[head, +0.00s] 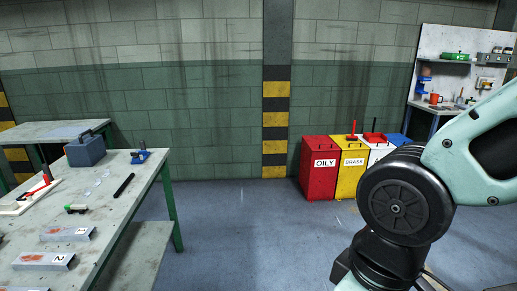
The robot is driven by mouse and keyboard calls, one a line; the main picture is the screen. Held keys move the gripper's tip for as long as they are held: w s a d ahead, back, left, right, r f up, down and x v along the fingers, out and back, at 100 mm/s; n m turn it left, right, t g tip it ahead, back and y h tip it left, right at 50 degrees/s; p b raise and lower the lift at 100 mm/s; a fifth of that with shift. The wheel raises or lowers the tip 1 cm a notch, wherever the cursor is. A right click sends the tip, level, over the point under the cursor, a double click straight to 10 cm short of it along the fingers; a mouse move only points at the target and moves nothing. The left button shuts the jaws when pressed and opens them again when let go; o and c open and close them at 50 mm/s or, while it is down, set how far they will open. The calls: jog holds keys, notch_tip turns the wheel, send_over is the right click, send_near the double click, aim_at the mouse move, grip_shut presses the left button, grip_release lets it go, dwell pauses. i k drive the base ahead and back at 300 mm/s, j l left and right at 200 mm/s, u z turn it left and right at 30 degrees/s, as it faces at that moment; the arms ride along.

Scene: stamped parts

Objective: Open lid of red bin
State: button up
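The red bin (319,176) stands on the floor against the back wall, just right of the striped pillar, and is marked "OILY". Its red top (320,144) looks closed and has a small dark handle on it. My arm fills the right side of the head view, well in front of the bins. My gripper is outside the picture, so its state does not show.
A yellow bin (349,180) marked "BRASS", a white bin (379,152) and a blue bin (399,139) adjoin it on the right. A workbench (117,217) with parts stands at left. The floor (245,230) between is clear.

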aim_at(320, 140)
jog(key=i, duration=1.95)
jog(key=i+z, duration=0.15)
jog(key=i, duration=0.5)
jog(key=i+j+z, duration=0.15)
jog(key=i, duration=0.55)
jog(key=i+j+z, duration=0.15)
jog(key=i, duration=0.5)
jog(key=i+z, duration=0.25)
jog(key=i, duration=0.2)
jog(key=i+j+z, duration=0.1)
jog(key=i+z, duration=0.15)
jog(key=i, duration=0.15)
jog(key=i+j+z, duration=0.25)
jog(key=i, duration=0.15)
jog(key=l, duration=0.1)
